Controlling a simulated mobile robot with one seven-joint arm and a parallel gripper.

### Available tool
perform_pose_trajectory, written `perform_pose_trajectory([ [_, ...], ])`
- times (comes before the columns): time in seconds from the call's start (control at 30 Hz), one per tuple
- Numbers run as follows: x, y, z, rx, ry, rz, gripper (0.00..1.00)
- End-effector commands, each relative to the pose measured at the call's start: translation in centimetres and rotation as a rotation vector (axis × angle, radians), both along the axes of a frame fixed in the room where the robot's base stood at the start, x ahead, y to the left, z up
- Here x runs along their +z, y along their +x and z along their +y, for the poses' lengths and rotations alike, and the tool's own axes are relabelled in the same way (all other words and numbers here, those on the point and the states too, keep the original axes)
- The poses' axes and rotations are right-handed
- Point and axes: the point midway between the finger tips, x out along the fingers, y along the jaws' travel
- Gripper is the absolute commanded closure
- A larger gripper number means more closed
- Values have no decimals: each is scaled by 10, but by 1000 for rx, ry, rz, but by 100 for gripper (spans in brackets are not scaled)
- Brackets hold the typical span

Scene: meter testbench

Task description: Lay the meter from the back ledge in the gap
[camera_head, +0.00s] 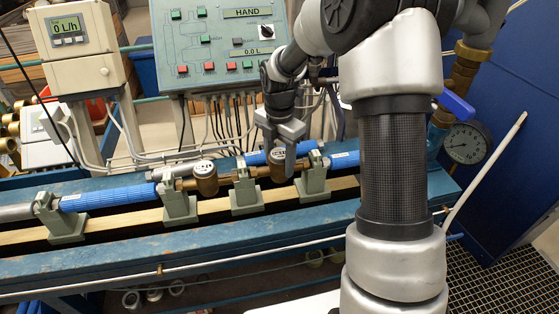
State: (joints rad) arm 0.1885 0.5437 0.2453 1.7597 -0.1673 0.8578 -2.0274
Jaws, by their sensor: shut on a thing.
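My gripper (288,158) points down over the test line and is shut on a brass water meter (278,172) with a round dial cap. The fingers hide part of this meter. It is at the stretch of line between the middle clamp block (245,196) and the right clamp block (315,176). I cannot tell whether it rests there or hangs slightly above. A second brass meter (205,180) with a white-rimmed dial sits to the left, between the left-hand clamp block (179,205) and the middle one.
Blue pipes (110,197) lie at both ends of the line, on a blue bench (130,262) with wooden strips. A control panel (222,45) with hanging cables stands behind. A pressure gauge (467,143) and blue-handled valve are at the right. My forearm covers the right part of the bench.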

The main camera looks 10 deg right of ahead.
Motion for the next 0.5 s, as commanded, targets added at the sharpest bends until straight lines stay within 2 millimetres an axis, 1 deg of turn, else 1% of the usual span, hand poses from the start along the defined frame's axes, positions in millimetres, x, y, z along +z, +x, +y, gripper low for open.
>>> perform_pose_trajectory([
  [0.5,-5,1,0,0,0,-2,99],
])
